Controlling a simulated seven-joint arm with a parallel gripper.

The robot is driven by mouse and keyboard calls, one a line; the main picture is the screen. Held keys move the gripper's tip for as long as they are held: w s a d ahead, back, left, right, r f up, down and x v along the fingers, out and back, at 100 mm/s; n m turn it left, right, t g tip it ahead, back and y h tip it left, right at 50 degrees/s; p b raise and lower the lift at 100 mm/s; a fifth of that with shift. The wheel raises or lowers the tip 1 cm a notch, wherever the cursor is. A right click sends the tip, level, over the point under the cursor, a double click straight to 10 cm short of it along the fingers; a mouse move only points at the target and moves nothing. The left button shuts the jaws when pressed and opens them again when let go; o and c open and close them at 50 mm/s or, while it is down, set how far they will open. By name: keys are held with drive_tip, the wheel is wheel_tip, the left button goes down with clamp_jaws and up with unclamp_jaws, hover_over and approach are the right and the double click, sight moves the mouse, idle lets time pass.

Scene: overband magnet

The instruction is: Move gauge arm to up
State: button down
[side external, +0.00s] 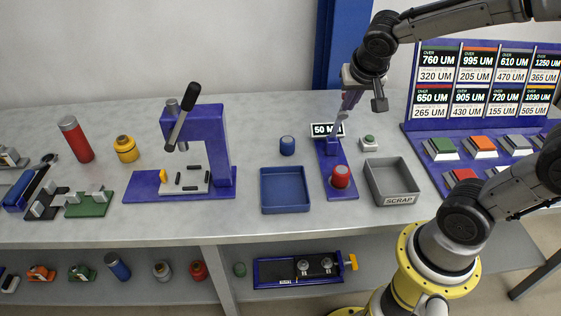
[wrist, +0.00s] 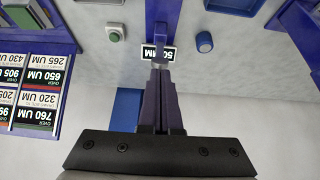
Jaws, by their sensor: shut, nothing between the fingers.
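The gauge (side external: 332,160) is a blue-purple stand in the middle of the bench, with a small white display (side external: 326,130) reading 50. A red cylinder (side external: 341,180) stands on the front of its base. My gripper (side external: 343,116) points down just above and beside the display. In the wrist view my gripper (wrist: 160,70) is shut and empty, with its fingertips in front of the display (wrist: 158,54). A small grey part shows by the fingertips. I cannot tell whether it is the gauge arm or whether the fingers touch it. The arm's position is unclear.
A blue tray (side external: 285,208) lies left of the gauge and a grey scrap bin (side external: 397,201) lies right. A green button (side external: 368,142) and a blue cylinder (side external: 287,145) flank it. A purple press (side external: 222,150) stands further left. A label board (side external: 487,85) stands right.

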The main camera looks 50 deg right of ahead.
drive_tip(key=shift+w+d+r, duration=0.5)
drive_tip(key=shift+w+d, duration=0.45)
idle(0.3)
idle(0.4)
drive_tip(key=shift+s+a+f, duration=0.2)
drive_tip(key=shift+s+a, duration=0.2)
drive_tip(key=v, duration=0.7)
idle(0.7)
